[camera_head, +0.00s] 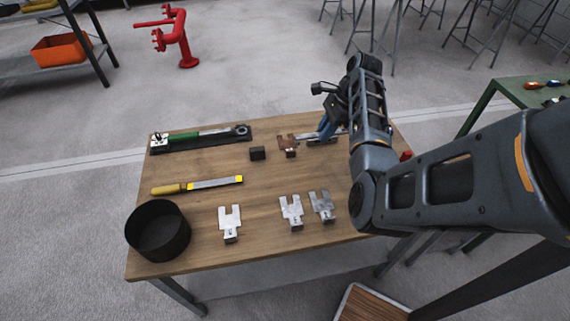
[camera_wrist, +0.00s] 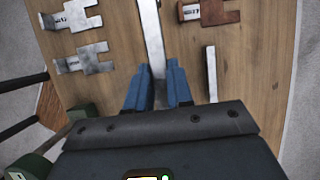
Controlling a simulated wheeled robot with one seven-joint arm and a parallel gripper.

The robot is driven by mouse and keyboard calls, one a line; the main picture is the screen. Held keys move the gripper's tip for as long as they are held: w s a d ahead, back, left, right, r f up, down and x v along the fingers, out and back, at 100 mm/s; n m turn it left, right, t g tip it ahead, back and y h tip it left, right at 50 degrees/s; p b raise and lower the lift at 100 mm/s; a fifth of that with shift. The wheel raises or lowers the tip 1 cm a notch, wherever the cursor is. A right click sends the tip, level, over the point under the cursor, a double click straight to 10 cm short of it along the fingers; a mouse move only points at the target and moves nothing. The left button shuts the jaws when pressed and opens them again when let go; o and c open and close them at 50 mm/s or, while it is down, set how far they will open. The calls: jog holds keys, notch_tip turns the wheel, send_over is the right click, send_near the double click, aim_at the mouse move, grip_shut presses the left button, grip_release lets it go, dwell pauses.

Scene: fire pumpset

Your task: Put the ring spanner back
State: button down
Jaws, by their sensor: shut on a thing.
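My gripper (camera_wrist: 160,88) has its two blue fingers closed on a flat grey metal bar, which I take to be the ring spanner (camera_wrist: 152,35). The bar runs from between the fingers to the top edge of the wrist view; its far end is out of view. In the head view my gripper (camera_head: 326,128) is over the back right of the wooden table (camera_head: 200,210), partly hidden by my arm. I cannot make out the spanner clearly there, nor tell whether it touches the table.
Silver forked brackets (camera_head: 291,211) stand along the front, a brown one (camera_head: 288,146) and a black block (camera_head: 257,153) behind. A yellow-handled tool (camera_head: 200,185), black bowl (camera_head: 158,232) and green-handled tool (camera_head: 200,134) on a dark holder occupy the left. The table's middle is clear.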

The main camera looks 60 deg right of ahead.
jog(key=p, duration=0.1)
send_over(286, 175)
jog(key=s+d, duration=0.1)
notch_tip(286, 175, down, 6)
jog(key=shift+s+f, duration=0.1)
jog(key=shift+f, duration=2.2)
jog(key=shift+f, duration=0.15)
jog(key=c, duration=1)
grip_release()
